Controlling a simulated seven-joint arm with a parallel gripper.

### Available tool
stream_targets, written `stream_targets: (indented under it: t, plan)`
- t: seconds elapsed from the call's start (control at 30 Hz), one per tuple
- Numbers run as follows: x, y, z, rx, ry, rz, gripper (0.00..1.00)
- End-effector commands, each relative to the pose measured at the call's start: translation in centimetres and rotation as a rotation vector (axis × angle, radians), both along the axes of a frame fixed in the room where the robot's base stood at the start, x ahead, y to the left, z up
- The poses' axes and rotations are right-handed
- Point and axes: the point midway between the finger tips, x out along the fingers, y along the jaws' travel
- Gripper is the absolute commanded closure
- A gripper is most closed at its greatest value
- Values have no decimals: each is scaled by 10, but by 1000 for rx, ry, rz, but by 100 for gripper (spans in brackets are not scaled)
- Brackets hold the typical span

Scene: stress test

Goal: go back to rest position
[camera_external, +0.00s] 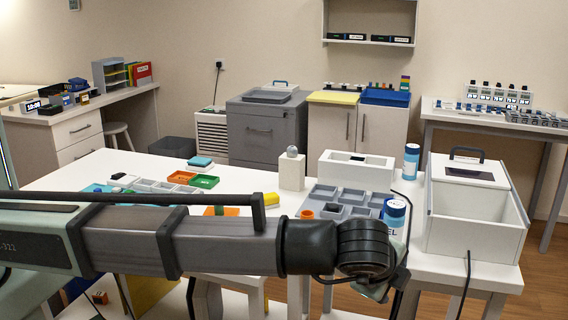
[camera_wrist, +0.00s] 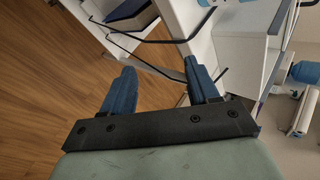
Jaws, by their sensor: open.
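My gripper (camera_wrist: 160,82) shows in the wrist view as two blue fingers set wide apart on a black bar, open with nothing between them. Wooden floor and white table framing lie behind the fingers. In the external view my arm stretches from the left edge across the front of the white table to the right. Its wrist bends downward in front of the table's near side. The fingers are hidden or too small to tell there.
The white table (camera_external: 112,163) holds a grey compartment tray (camera_external: 352,197), blue-capped bottles (camera_external: 395,215), a white open box (camera_external: 470,225) and small coloured trays (camera_external: 204,182). A black cable (camera_external: 466,285) hangs at the right. Wooden floor (camera_wrist: 45,80) is open at the wrist view's left.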

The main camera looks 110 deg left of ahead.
Motion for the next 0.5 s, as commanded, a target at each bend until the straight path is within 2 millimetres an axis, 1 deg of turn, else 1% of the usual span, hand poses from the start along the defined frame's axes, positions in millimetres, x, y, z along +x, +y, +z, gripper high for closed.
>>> stream_targets:
  t: [0.03,0.1,0.17,0.2,0.27,0.3,0.37,0.4,0.47,0.5]
  plan:
    - [-10,-9,-25,-22,16,1,40]
    - [-19,-19,-55,-54,32,4,40]
    - [-28,-28,-80,-81,47,9,40]
    - [-35,-34,-97,-101,57,12,40]
    - [-46,-43,-122,-127,73,20,40]
    - [-53,-49,-137,-146,82,25,40]
    - [-65,-57,-160,-171,98,33,40]
    - [-74,-64,-176,-189,108,39,40]
    - [-87,-73,-197,-214,125,48,40]
    - [-96,-79,-212,-232,137,54,40]
